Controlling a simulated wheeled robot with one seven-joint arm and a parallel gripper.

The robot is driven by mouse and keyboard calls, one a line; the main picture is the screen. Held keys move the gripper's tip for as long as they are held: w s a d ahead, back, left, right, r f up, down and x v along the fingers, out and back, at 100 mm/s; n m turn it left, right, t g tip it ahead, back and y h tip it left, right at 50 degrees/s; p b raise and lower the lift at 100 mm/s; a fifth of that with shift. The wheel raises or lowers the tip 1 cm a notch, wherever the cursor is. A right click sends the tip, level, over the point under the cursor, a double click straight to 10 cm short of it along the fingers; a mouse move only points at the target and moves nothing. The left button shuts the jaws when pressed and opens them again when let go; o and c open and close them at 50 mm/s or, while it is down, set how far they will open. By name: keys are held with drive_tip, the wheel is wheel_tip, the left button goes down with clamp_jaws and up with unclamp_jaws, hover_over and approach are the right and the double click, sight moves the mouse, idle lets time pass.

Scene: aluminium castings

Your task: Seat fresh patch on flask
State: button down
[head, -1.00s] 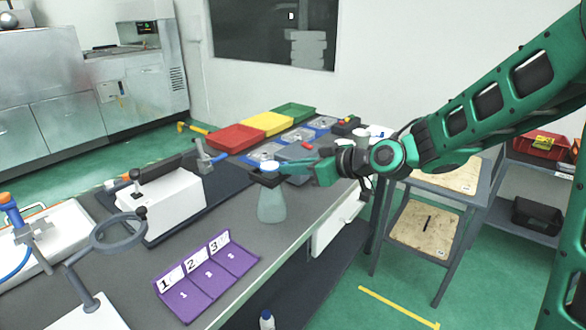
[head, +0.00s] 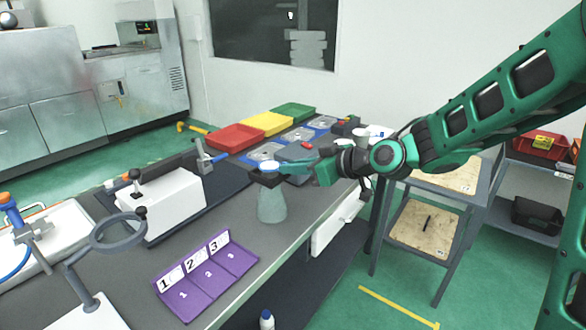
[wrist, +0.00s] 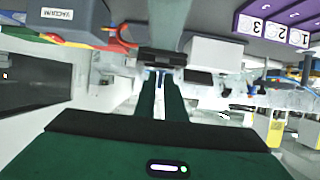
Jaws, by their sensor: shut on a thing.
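The flask (head: 271,206) is a pale grey-green, cone-shaped vessel near the front edge of the bench. It looks upright; I cannot tell whether its base touches the bench. My gripper (head: 266,178) reaches in from the right and is shut at the flask's neck, with its dark fingertips around the top. A small white and blue round piece (head: 268,166) shows just above the fingers; I cannot tell whether it is the patch. In the wrist view the flask (wrist: 168,15) extends beyond my shut fingertips (wrist: 161,58), which hide its neck.
A purple stand numbered 1 to 3 (head: 205,278) and a ring magnifier (head: 118,232) are at the front left. A white box-shaped device (head: 165,205) stands left of the flask. Red (head: 235,138), yellow (head: 267,123) and green trays (head: 294,112) sit at the back.

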drive_tip(key=shift+f, duration=1.15)
drive_tip(key=c, duration=1.7)
unclamp_jaws()
drive_tip(key=shift+c, duration=0.2)
drive_tip(key=v, duration=1)
drive_tip(key=shift+d+r, duration=0.15)
drive_tip(key=shift+d, duration=0.2)
drive_tip(key=shift+s, duration=0.15)
